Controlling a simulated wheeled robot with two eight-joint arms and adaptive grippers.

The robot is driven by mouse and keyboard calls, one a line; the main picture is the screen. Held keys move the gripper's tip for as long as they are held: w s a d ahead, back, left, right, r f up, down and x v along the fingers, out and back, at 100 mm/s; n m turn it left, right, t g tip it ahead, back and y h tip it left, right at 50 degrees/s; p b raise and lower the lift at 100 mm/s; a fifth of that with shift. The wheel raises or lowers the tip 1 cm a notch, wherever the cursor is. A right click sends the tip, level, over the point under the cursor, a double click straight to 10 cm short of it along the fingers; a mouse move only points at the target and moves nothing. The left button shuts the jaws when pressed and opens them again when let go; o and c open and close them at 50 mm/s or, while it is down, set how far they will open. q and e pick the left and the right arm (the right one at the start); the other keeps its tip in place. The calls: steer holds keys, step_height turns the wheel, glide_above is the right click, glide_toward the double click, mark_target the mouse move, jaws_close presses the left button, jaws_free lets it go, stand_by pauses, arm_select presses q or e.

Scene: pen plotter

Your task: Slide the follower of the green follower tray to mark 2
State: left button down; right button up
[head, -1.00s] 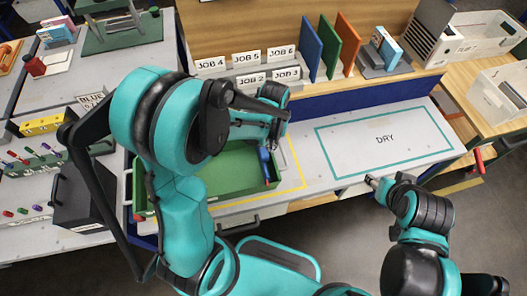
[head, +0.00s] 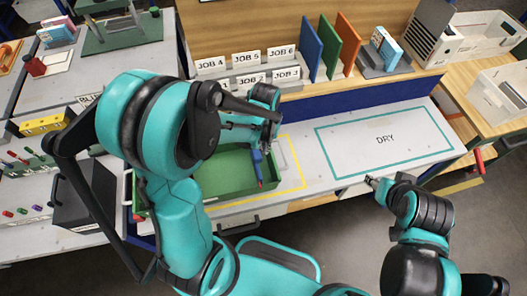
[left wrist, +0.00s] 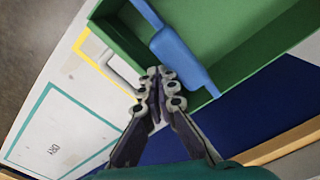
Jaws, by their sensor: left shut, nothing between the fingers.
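The green follower tray (head: 215,190) lies on the bench inside a yellow outline, partly hidden by my left arm. Its blue follower (head: 257,166) crosses the tray near the right end, with a red tip at the front. In the left wrist view the blue follower (left wrist: 182,50) spans the green tray (left wrist: 120,38). My left gripper (head: 268,138) is shut and empty. Its fingertips (left wrist: 160,78) are close beside the follower, on the side of the tray's right end; I cannot tell whether they touch. No mark numbers are readable. My right gripper (head: 371,181) hangs by the bench's front edge, away from the tray.
A bare DRY area (head: 370,150) lies right of the tray. Job label cards (head: 247,58) and upright blue, green and orange boards (head: 330,47) stand behind. A dark box (head: 80,200) is left of the tray.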

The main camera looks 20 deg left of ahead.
arm_select(q)
steer(key=shift+s+a, duration=0.1)
steer(key=shift+a, duration=0.05)
steer(key=shift+s+a, duration=0.5)
steer(key=shift+a, duration=0.25)
steer(key=shift+s+a, duration=0.5)
steer(key=shift+a, duration=0.25)
steer(key=shift+s+a, duration=0.1)
steer(key=shift+a, duration=0.05)
steer(key=shift+s+a, duration=0.55)
steer(key=shift+a, duration=0.2)
steer(key=shift+s+a, duration=0.5)
steer(key=shift+a, duration=0.25)
steer(key=shift+s+a, duration=0.55)
steer(key=shift+a, duration=0.3)
steer(key=shift+s+a, duration=0.55)
steer(key=shift+a, duration=0.25)
steer(key=shift+s+a, duration=0.55)
steer(key=shift+a, duration=0.3)
steer(key=shift+s+a, duration=0.55)
steer(key=shift+a, duration=0.25)
steer(key=shift+s+a, duration=0.1)
steer(key=shift+a, duration=0.05)
